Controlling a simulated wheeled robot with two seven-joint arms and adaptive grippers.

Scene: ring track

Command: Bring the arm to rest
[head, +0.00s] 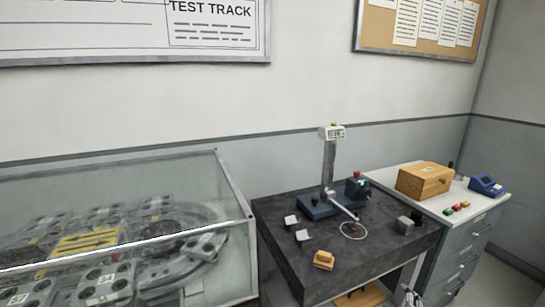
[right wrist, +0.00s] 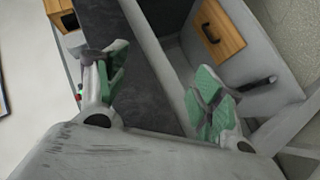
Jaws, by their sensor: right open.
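My right gripper (right wrist: 158,82) shows in the right wrist view with its two green-padded fingers spread apart and nothing between them. It is beside the dark stone table (right wrist: 150,98). In the head view a small pale piece at the bottom edge, in front of the dark stone table (head: 285,245), looks like the tip of my right gripper (head: 412,298). The rest of the right arm is out of the picture. My left gripper is in neither view.
A measuring stand (head: 329,165) and several small blocks are on the stone table. To its right, a drawer cabinet (head: 480,225) carries a wooden box (head: 424,180) and a blue device (head: 486,185). A glass case (head: 235,215) covers the ring track at left.

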